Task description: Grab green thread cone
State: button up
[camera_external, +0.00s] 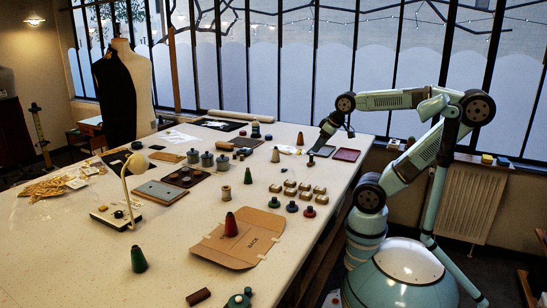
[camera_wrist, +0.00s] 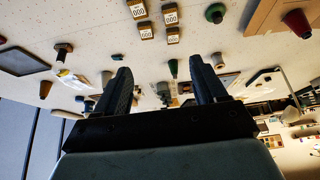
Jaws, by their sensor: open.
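A dark green thread cone (camera_external: 138,256) stands upright near the front left of the table. A smaller green cone (camera_external: 248,175) stands in the middle of the table, left of the little labelled boxes. In the wrist view a green cone (camera_wrist: 173,68) shows between the fingers, farther off; I cannot tell for sure which one it is. My gripper (camera_external: 318,148) is above the table's right side, well away from both cones. In the wrist view my gripper (camera_wrist: 159,66) has its two fingers apart with nothing held between them.
A red cone (camera_external: 231,225) stands on a cardboard folder (camera_external: 258,228). Several labelled boxes (camera_external: 291,187) and round knobs (camera_external: 292,207) lie between my gripper and the folder. A lamp (camera_external: 130,190), grey pots (camera_external: 207,159) and flat trays crowd the left and back.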

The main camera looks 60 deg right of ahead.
jog(key=c, duration=0.5)
jog(key=w+d+f+n+g+h, duration=0.4)
jog(key=d+f+n+h, duration=0.1)
jog(key=f+n+h, duration=0.15)
jog(key=n+t+h, duration=0.5)
jog(key=n+t, duration=0.8)
jog(key=n, duration=0.9)
send_near(248, 169)
jog(key=shift+y, duration=0.25)
jog(key=shift+x, duration=5.4)
